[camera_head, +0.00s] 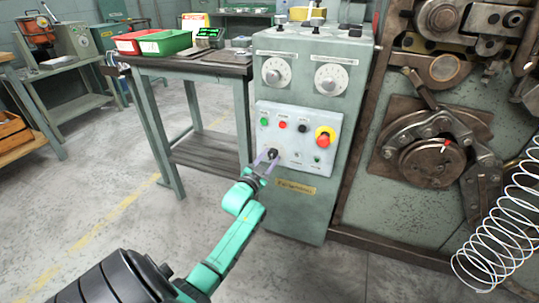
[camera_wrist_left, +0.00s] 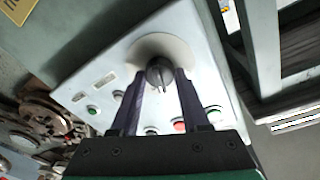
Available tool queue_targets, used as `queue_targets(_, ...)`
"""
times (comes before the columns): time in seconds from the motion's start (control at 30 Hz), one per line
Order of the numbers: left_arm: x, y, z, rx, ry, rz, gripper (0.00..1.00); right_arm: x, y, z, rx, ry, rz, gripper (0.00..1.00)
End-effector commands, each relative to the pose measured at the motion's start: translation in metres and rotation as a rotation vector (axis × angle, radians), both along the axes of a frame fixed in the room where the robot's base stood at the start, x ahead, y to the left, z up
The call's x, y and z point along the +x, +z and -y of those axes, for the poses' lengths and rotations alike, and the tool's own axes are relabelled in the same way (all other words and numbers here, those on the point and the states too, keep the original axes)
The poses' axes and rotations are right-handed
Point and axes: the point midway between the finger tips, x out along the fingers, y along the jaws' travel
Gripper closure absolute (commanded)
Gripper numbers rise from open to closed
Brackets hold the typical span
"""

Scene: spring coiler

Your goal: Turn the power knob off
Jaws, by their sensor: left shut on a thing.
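The power knob (camera_head: 272,153) is a small dark rotary knob at the lower left of the pale control panel (camera_head: 297,130) on the grey-green cabinet. My left gripper (camera_head: 265,163) is at the panel with its fingers around the knob. In the left wrist view the dark knob (camera_wrist_left: 159,72), with a light pointer mark, sits between the two dark fingertips of the left gripper (camera_wrist_left: 158,88). The fingers partly hide the panel around it. My right gripper is in neither view.
Beside the knob on the panel are a red mushroom button (camera_head: 324,137) on yellow and several small buttons. Two large dials (camera_head: 331,79) are above. A workbench (camera_head: 190,66) with red and green bins stands to the left. The coiling machine (camera_head: 430,160) and a wire spring (camera_head: 500,225) are at the right.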

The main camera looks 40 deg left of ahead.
Motion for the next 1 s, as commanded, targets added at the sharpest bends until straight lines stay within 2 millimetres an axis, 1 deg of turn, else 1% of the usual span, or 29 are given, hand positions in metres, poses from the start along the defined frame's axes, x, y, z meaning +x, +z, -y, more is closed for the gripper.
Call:
queue_targets(0.3, 0.000, 0.001, 0.001, -0.286, 0.000, 0.097, 1.00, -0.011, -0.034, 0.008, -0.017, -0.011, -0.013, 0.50)
queue_targets(0.5, 0.000, 0.000, 0.001, -0.465, 0.001, 0.159, 1.00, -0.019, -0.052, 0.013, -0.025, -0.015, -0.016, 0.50)
queue_targets(0.8, 0.000, -0.001, 0.001, -0.725, 0.000, 0.251, 1.00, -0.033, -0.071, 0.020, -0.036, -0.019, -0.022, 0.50)
queue_targets(1.0, 0.000, -0.002, 0.001, -0.865, 0.001, 0.299, 1.00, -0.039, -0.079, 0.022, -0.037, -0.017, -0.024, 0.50)
